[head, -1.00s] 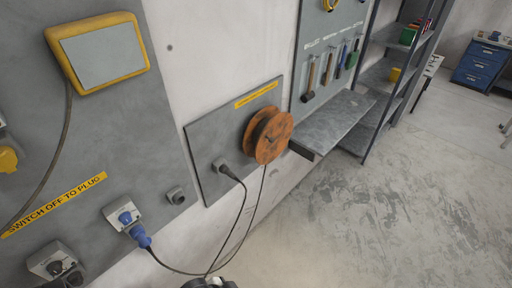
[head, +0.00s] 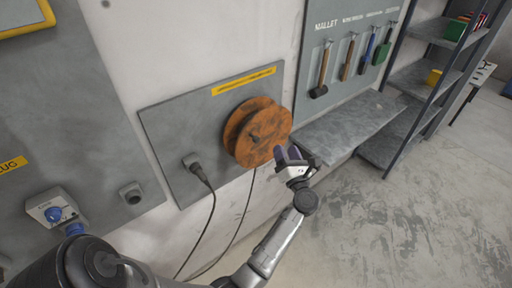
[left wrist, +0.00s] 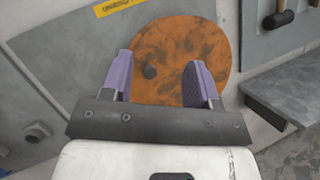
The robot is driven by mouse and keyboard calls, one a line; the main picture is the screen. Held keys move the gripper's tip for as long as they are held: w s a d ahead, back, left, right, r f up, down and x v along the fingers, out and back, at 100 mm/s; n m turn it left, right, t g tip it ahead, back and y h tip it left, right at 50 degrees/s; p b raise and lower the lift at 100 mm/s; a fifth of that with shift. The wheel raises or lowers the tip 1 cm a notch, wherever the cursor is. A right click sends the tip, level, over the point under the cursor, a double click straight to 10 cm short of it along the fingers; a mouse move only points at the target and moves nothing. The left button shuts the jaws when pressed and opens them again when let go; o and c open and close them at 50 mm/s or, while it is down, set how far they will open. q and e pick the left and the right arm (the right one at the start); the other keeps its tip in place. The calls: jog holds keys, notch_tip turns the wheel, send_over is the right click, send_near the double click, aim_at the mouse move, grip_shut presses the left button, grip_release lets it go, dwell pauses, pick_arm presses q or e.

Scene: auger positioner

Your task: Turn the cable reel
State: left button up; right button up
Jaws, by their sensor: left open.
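My left gripper (head: 287,155) is at the reel's lower right edge in the head view. In the left wrist view the reel (left wrist: 175,50) fills the space ahead, and the two purple fingers of my left gripper (left wrist: 158,80) are spread apart with the knob between them in the picture. Nothing is held, and I cannot tell whether the fingers touch the reel. My right gripper is not in view.
A grey socket with a black plug (head: 192,162) sits left of the reel. A grey shelf ledge (head: 350,125) juts out to the right below hanging hammers (head: 322,70). A blue plug (head: 72,230) sits at lower left. Open floor (head: 400,200) lies to the right.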

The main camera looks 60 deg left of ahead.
aim_at(258, 140)
pick_arm(q)
notch_tip(258, 140, down, 5)
jog(key=a+n+g+h+b, duration=0.1)
jog(key=a+n+g+h, duration=0.15)
jog(key=n+g, duration=0.4)
jog(key=shift+h, duration=0.25)
jog(key=a+p, duration=0.1)
jog(key=a, duration=0.2)
jog(key=s+a+p, duration=0.1)
jog(key=a, duration=0.3)
jog(key=a+p, duration=0.1)
jog(key=a, duration=0.3)
jog(key=shift+s, duration=0.4)
jog(key=shift+a+f, duration=0.1)
jog(key=shift+a, duration=0.6)
jog(key=shift+c, duration=0.2)
jog(key=c, duration=0.8)
grip_shut()
